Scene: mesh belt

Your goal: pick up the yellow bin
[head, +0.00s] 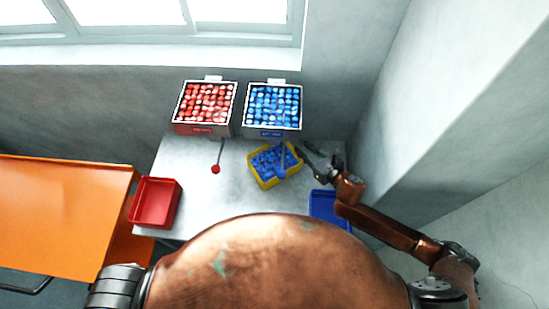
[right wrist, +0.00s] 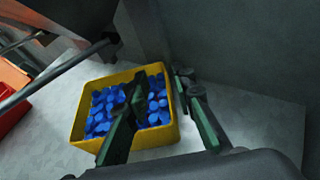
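The yellow bin (head: 263,184) stands on the grey table, filled with small blue pieces. In the right wrist view the yellow bin (right wrist: 115,79) sits below my right gripper (right wrist: 160,82). That gripper is open: one dark finger is over the inside of the bin and the other is outside its right wall. I cannot tell whether either finger touches the wall. In the head view my right gripper (head: 303,156) is at the bin's right side. My left gripper is out of view.
A crate of red pieces (head: 205,129) and a crate of blue pieces (head: 270,134) stand behind, with a red-knobbed lever (head: 215,169) and a blue-knobbed lever (head: 282,174) in front. An empty red bin (head: 155,203), a blue bin (head: 326,207) and an orange surface (head: 60,215) flank the area.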

